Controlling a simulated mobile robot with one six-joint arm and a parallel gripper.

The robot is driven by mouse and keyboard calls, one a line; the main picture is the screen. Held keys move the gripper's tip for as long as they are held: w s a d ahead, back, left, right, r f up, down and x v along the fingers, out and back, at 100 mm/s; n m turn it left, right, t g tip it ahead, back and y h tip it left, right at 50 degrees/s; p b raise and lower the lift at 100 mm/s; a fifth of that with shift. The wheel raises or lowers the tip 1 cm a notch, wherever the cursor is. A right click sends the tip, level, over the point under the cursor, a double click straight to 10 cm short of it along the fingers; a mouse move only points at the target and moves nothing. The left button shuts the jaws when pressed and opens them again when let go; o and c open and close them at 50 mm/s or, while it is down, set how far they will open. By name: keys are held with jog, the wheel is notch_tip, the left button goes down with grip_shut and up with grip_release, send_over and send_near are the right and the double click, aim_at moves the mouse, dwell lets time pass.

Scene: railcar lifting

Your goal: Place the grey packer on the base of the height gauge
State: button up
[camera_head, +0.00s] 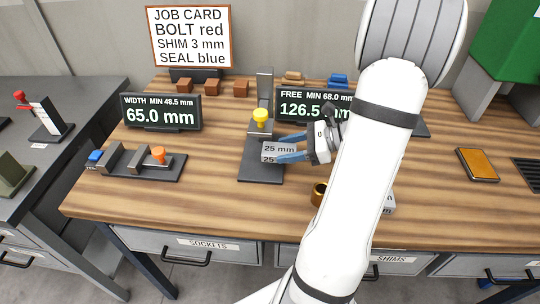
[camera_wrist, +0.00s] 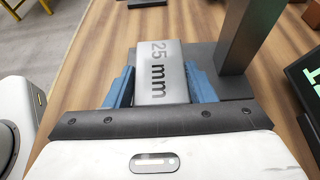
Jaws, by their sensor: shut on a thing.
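The grey packer (camera_head: 279,149), marked 25 mm, is held between the blue fingers of my gripper (camera_head: 291,148). In the wrist view the packer (camera_wrist: 162,70) lies between both fingertips (camera_wrist: 160,88). The packer is over the base, in front of the post and close by the plunger. I cannot tell whether its underside touches the base. In the wrist view the post (camera_wrist: 250,35) stands just right of the packer.
A readout (camera_head: 305,105) showing FREE and 126.5 stands behind my gripper, partly hidden by my arm. A width gauge (camera_head: 135,162) and its 65.0 mm readout (camera_head: 161,111) are to the left. A brass cup (camera_head: 319,194) is near the front.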

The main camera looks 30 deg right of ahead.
aim_at(269, 148)
jog(key=w+a, duration=0.1)
jog(key=a, duration=0.1)
jog(key=w+a, duration=0.1)
jog(key=a, duration=0.1)
jog(key=shift+w, duration=0.35)
jog(key=shift+f, duration=1.75)
jog(key=shift+f, duration=0.2)
jog(key=o, duration=1.1)
jog(key=shift+r, duration=0.1)
jog(key=shift+d+r, duration=0.1)
jog(key=shift+r, duration=0.1)
jog(key=v, duration=1.2)
jog(key=shift+f, duration=0.1)
